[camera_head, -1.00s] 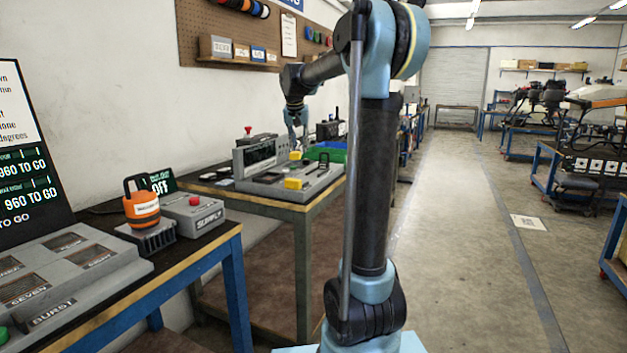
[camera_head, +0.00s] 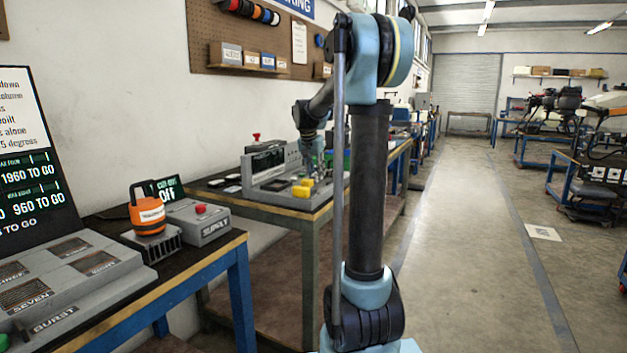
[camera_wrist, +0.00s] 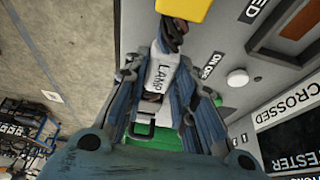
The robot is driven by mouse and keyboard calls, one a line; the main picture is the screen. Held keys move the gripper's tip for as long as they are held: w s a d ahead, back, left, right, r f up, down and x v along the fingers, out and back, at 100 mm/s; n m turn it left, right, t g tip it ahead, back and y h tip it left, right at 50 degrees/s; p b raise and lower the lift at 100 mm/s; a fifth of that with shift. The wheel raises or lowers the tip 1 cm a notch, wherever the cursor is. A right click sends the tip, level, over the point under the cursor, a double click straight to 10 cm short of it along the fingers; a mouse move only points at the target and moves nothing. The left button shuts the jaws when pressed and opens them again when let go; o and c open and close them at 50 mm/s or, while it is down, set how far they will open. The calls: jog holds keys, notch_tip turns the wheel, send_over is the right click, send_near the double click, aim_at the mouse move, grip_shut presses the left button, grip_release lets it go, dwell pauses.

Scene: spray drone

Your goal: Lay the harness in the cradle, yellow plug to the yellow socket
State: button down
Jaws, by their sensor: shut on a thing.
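In the wrist view my gripper (camera_wrist: 160,85) is shut on the harness (camera_wrist: 160,78), at a pale part marked LAMP. A dark twisted cable leads from it up to a yellow block (camera_wrist: 185,8), cut off by the top edge; it looks like the yellow plug. In the head view my gripper (camera_head: 316,168) is over the grey cradle unit (camera_head: 272,191). A small yellow piece (camera_head: 307,181) is just under it, close behind the yellow socket block (camera_head: 301,192). I cannot tell whether they touch. The harness's other end is hidden.
A tester panel (camera_wrist: 288,140) with a CROSSED label stands at right in the wrist view. Green shows behind the fingers (camera_wrist: 155,140), unclear as bin or plug. A nearer bench holds an orange-topped unit (camera_head: 147,212) and a supply box (camera_head: 199,220).

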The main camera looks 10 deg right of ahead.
notch_tip(320, 180, down, 2)
jog(key=shift+f, duration=0.2)
jog(key=c, duration=1.3)
grip_release()
